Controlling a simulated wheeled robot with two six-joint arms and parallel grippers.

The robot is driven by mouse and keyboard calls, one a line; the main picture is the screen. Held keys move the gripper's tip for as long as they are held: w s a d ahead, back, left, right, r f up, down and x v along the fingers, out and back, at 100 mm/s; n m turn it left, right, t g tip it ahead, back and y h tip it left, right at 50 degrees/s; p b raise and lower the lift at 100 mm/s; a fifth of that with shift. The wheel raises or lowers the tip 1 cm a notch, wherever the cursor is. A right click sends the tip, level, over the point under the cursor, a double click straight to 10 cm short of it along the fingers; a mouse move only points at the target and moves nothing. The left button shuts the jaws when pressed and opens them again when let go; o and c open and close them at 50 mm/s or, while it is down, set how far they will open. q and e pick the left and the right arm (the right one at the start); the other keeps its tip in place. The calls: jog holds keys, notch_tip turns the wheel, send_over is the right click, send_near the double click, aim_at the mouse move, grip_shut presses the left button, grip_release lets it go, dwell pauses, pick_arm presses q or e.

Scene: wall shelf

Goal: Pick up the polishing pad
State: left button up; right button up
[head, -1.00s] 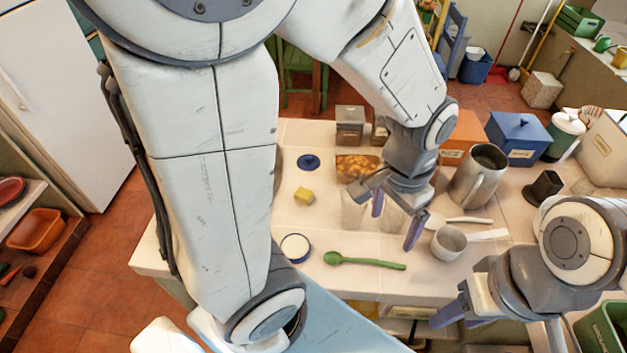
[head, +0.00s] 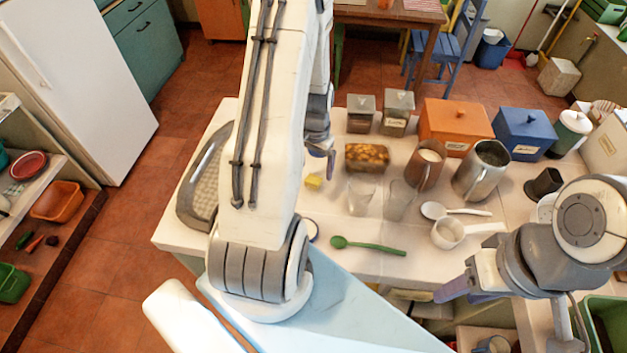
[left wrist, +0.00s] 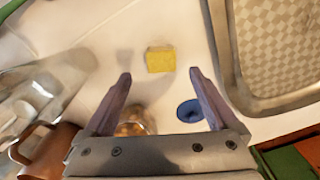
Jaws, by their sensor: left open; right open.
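The yellow block, which I take to be the polishing pad (head: 313,181), lies on the pale counter, left of the loaf-like brown block. In the left wrist view the pad (left wrist: 160,59) sits just past the fingertips, midway between them and apart from both. My left gripper (head: 322,150) is open and empty above the counter, partly hidden behind my left arm in the head view; its two fingers (left wrist: 160,80) show in the left wrist view. My right gripper (head: 470,284) is open at the front right, well away from the pad.
A blue disc (left wrist: 190,110) lies near the pad. A metal basin (head: 187,212) is at the counter's left. Two clear glasses (head: 398,203), a brown mug (head: 425,165), a steel jug (head: 482,170) and a green spoon (head: 368,246) stand or lie to the right.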

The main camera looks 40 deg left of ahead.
aim_at(314, 179)
pick_arm(q)
jog(key=f, duration=0.1)
jog(key=f+p, duration=0.1)
jog(key=f, duration=0.1)
jog(key=f+p, duration=0.1)
jog(key=f, duration=0.1)
jog(key=shift+s+a, duration=0.1)
jog(key=shift+s, duration=0.2)
jog(key=shift+f, duration=0.3)
grip_shut()
jog(key=shift+r, duration=0.1)
jog(key=shift+w+r, duration=0.1)
jog(key=shift+r, duration=0.55)
notch_tip(314, 179, up, 8)
jog(key=shift+r+b, duration=0.25)
jog(key=shift+b, duration=0.85)
